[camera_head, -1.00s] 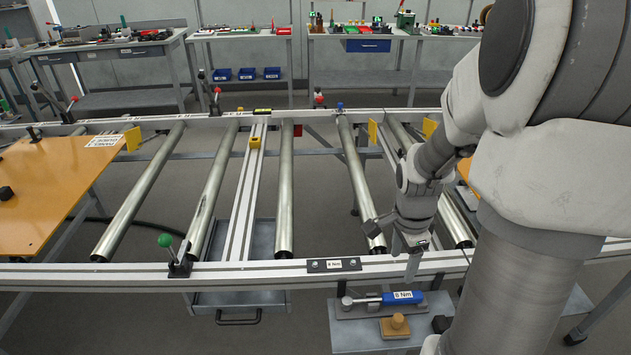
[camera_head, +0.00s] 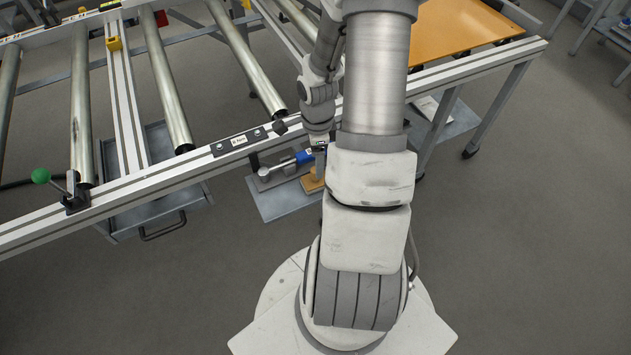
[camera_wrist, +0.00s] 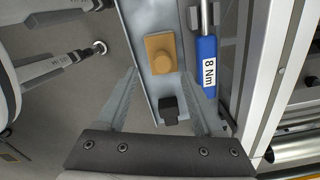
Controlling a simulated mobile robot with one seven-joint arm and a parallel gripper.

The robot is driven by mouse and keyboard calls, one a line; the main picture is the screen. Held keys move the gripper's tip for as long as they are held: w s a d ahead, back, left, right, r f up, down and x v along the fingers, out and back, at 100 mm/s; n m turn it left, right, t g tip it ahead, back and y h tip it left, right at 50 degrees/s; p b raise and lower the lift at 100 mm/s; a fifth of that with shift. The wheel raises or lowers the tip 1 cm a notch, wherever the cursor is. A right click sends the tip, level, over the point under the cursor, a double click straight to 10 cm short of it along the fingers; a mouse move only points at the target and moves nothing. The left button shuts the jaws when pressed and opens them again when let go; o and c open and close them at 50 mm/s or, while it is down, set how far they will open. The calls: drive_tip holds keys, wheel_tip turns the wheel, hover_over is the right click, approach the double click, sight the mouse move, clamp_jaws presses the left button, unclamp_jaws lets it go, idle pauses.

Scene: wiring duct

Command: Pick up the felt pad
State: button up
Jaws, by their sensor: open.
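A tan square block with a round knob, which I take for the felt pad (camera_wrist: 152,43), lies on a grey shelf below the frame rail. It also shows in the head view (camera_head: 308,185), partly hidden behind my gripper. In the wrist view my gripper (camera_wrist: 161,73) is open and empty. Its fingertips point toward the tan block, which lies just beyond them and between their lines. A small black block (camera_wrist: 170,108) sits on the shelf nearer the gripper, between the fingers in the picture. The fingers look apart from both blocks.
The aluminium frame rail (camera_head: 130,192) with rollers runs alongside. A grey drawer tray (camera_head: 165,212) hangs under the frame. Open floor lies in front.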

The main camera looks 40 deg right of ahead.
sight(311, 185)
drive_tip(key=f, duration=0.2)
drive_tip(key=f+b, duration=0.1)
drive_tip(key=f, duration=0.2)
drive_tip(key=shift+w+f+b, duration=0.25)
drive_tip(key=shift+f+b, duration=0.1)
clamp_jaws()
